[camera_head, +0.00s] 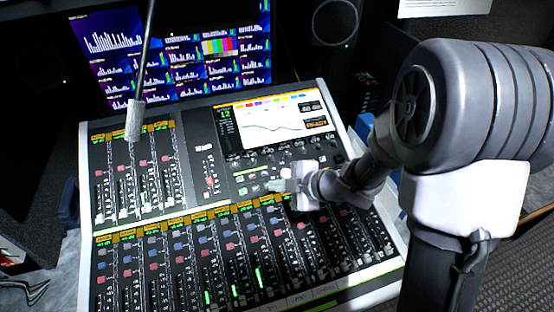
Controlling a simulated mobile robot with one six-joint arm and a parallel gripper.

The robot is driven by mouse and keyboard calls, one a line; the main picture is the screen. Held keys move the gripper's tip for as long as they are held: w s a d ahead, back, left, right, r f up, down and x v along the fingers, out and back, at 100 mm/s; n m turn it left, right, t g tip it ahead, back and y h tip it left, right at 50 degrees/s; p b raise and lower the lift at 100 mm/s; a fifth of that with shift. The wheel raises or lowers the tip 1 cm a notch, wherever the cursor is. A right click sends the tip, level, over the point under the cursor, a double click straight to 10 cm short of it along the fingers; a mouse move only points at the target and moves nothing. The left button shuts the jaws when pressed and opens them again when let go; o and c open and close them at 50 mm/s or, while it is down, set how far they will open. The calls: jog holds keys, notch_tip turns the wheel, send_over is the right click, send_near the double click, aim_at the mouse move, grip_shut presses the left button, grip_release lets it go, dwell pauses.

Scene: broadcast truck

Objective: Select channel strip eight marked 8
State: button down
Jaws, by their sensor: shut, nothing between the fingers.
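The mixing console (82,215) fills the middle of the view, tilted, with a light frame. Its lower bank holds a row of channel strips (195,262) with blue and red buttons, faders and green-lit displays on top. The strip numbers are too small to read, so I cannot tell which strip is marked 8. The console screen (268,125) shows a green 12 and a curve. My gripper (276,186) is shut and empty, above the middle right of the console, with its tips pointing left. It hides the tops of some right-hand strips. I cannot tell whether it touches the panel.
A gooseneck microphone (134,121) hangs in front of the console's upper left bank. Monitors (160,50) with graphs and colour bars stand behind. A round speaker (335,22) is at the back and a dark padded block (30,175) is at the left.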

jog(key=shift+s+a+f+n+y, duration=0.2)
jog(key=shift+s+a+n+y, duration=0.1)
jog(key=shift+s, duration=0.1)
jog(key=b, duration=0.8)
send_over(274, 213)
notch_tip(274, 213, down, 9)
jog(key=shift+s+r, duration=0.1)
jog(key=shift+r, duration=0.05)
dwell(1.4)
jog(key=shift+f, duration=0.4)
jog(key=shift+f+b, duration=0.4)
jog(key=shift+b, duration=0.15)
dwell(0.5)
jog(key=shift+r+p, duration=0.85)
